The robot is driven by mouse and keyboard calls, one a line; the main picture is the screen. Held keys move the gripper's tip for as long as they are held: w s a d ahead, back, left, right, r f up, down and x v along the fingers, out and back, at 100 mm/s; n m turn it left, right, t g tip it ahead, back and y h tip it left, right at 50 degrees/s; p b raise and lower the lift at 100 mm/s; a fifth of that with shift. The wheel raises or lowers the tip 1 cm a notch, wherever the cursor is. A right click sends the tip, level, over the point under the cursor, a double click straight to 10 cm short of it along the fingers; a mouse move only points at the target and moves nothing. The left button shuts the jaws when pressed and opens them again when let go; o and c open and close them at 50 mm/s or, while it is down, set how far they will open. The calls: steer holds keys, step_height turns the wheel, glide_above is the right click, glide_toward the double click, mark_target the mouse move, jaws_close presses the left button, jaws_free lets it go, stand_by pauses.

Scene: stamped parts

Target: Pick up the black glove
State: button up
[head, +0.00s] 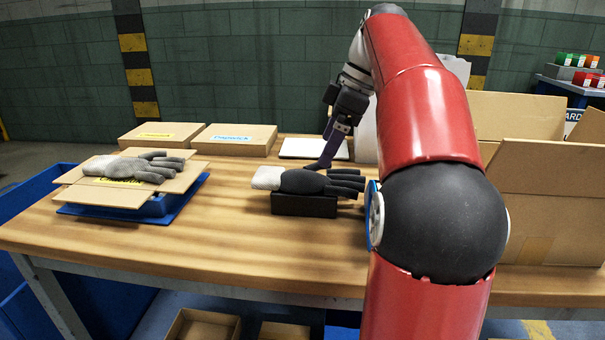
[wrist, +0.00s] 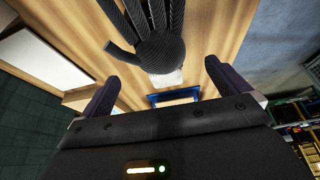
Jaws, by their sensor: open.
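The black glove (head: 303,182) lies palm-flat on a low black block (head: 304,205) in the middle of the table, its white cuff to the left and its fingers to the right. In the wrist view the glove (wrist: 163,38) shows dark and ribbed, with its pale cuff nearest the jaws. My gripper (head: 327,158) is just behind the glove in the head view, pointing down. The wrist view shows my gripper (wrist: 166,86) open, its two purple fingers wide apart with nothing between them. I cannot tell whether a fingertip touches the glove.
A grey glove (head: 132,168) lies on an open cardboard box (head: 105,195) over a blue tray (head: 72,210) at the left. Flat boxes (head: 234,139) and a white panel (head: 300,148) are at the back. Large open cartons (head: 545,200) stand right. The front table is clear.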

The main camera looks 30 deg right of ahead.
mark_target(310, 175)
steer(key=b+x, duration=0.1)
steer(key=x, duration=0.6)
steer(key=shift+w+a+f, duration=0.1)
steer(key=shift+w+f, duration=0.05)
steer(key=shift+w, duration=0.1)
steer(key=c, duration=0.7)
steer(key=shift+c, duration=0.2)
